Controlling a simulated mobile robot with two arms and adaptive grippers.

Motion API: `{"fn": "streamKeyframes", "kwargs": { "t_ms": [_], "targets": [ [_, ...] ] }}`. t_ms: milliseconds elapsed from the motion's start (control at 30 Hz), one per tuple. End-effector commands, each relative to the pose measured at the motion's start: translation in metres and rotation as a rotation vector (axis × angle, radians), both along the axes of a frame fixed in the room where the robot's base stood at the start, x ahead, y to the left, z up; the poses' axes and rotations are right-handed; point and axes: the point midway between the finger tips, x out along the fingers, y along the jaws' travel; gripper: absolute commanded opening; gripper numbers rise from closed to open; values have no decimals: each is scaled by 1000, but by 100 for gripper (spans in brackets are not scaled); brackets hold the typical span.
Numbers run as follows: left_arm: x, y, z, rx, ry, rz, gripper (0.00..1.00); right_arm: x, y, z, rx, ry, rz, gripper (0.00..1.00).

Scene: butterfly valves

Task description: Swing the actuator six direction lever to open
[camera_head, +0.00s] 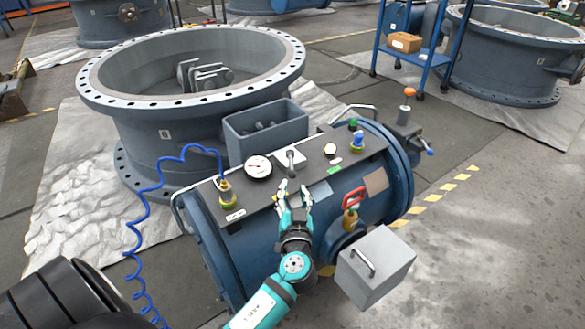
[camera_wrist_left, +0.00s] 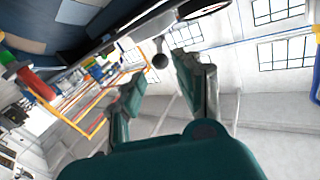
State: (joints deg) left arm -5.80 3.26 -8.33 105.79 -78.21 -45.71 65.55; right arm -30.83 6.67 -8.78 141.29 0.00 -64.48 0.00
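The blue actuator (camera_head: 382,205) lies in front of a large grey valve body labelled 6 (camera_head: 137,138). On the actuator's dark top panel, a short direction lever with a grey knob (camera_head: 290,157) rises from a white plate, between a dial gauge and an amber button. In the left wrist view the dark round knob (camera_wrist_left: 160,61) shows just ahead of the fingertips, near the gap between them. My left gripper (camera_head: 293,191) is open and empty, on the near side of the lever; I cannot tell whether it touches. My right gripper is not in view.
The dial gauge (camera_head: 258,168) and a brass fitting with a blue coiled hose (camera_head: 143,243) are left of the lever. A red-handled valve (camera_head: 353,197) and grey box (camera_head: 376,266) stand at the near right. Green and blue fittings (camera_head: 356,138) are farther right.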

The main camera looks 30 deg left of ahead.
Motion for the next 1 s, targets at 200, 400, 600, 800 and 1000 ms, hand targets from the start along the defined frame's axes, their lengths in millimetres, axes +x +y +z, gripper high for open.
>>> {"fn": "streamKeyframes", "kwargs": {
  "t_ms": [200, 400, 600, 800, 1000],
  "targets": [
    [39, 29, 1, 3, -1, 1, 33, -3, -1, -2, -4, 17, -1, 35],
    [65, 47, 0, 2, 1, 1, 33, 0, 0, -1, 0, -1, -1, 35],
    [75, 55, -1, 0, 2, 0, 33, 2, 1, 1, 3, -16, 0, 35],
    [76, 56, -1, -1, 2, 0, 33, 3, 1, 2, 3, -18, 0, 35],
    [76, 56, -1, 0, 2, 0, 18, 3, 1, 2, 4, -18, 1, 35]
  ]
}}
